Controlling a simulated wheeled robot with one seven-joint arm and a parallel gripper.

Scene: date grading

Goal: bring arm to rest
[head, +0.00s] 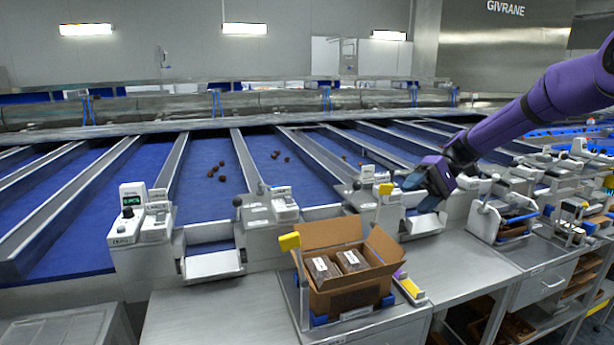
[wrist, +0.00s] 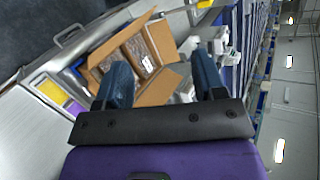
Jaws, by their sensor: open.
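My purple arm (head: 560,92) reaches in from the right in the head view. My gripper (head: 418,190) is above the steel bench, to the right of and higher than an open cardboard box (head: 348,298). In the wrist view my gripper (wrist: 160,85) has its two blue-grey fingers spread wide with nothing between them. The box (wrist: 108,48) shows beyond the fingers, apart from them. It holds two packs of dates (head: 352,260) with white labels.
Blue sorting lanes (head: 215,185) with several loose dates run behind the bench. Weighing units (head: 126,218) and white chutes (head: 212,264) line the bench's back edge.

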